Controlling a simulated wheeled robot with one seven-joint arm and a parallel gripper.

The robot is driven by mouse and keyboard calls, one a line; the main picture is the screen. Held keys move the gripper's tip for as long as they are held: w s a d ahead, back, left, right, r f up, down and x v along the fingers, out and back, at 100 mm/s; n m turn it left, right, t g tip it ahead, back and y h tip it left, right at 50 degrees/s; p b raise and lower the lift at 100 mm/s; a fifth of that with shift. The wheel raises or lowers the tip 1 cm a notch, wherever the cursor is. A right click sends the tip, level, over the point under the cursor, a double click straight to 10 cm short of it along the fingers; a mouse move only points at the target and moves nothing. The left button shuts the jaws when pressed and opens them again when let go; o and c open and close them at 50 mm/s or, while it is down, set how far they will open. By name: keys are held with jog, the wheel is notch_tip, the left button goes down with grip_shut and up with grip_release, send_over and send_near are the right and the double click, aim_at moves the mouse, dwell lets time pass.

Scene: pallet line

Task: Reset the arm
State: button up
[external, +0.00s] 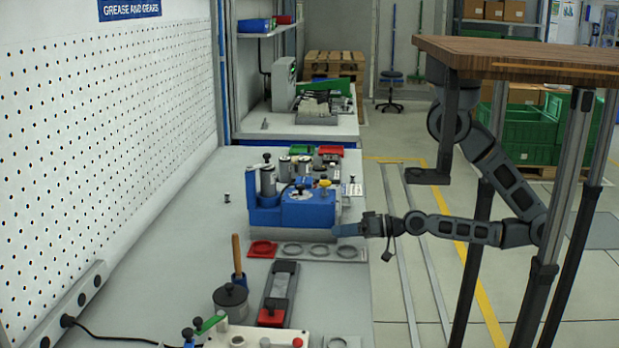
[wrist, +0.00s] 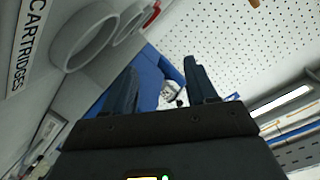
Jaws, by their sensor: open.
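My gripper (external: 345,229) is at the right edge of the grey workbench (external: 195,232), in front of a blue fixture block (external: 306,211). It points left, low over the bench edge, with my arm reaching in from the right. In the wrist view my gripper (wrist: 162,82) has its two dark blue fingers spread apart, with nothing between them. The picture there is tilted, and a blue surface (wrist: 158,70) shows behind the fingers. I cannot tell whether the fingertips touch the fixture or the rack.
A grey rack with round holes (external: 318,250) lies beside the gripper; its "CARTRIDGES" label (wrist: 27,45) shows in the wrist view. Metal cylinders (external: 267,181), a dark pot (external: 231,300) and a wooden-handled tool (external: 237,255) stand on the bench.

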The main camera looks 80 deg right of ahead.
jog(key=s, duration=0.2)
jog(key=s+d+f+n, duration=0.1)
jog(key=s, duration=0.1)
jog(key=s+f+n, duration=0.1)
jog(key=s, duration=0.1)
jog(key=shift+s+d+f+g, duration=0.1)
jog(key=shift+s+d+g, duration=0.1)
jog(key=shift+s+g, duration=0.2)
jog(key=s+d+n, duration=0.2)
jog(key=s+n, duration=0.3)
jog(key=s, duration=0.4)
jog(key=shift+d, duration=0.4)
jog(key=shift+c, duration=0.3)
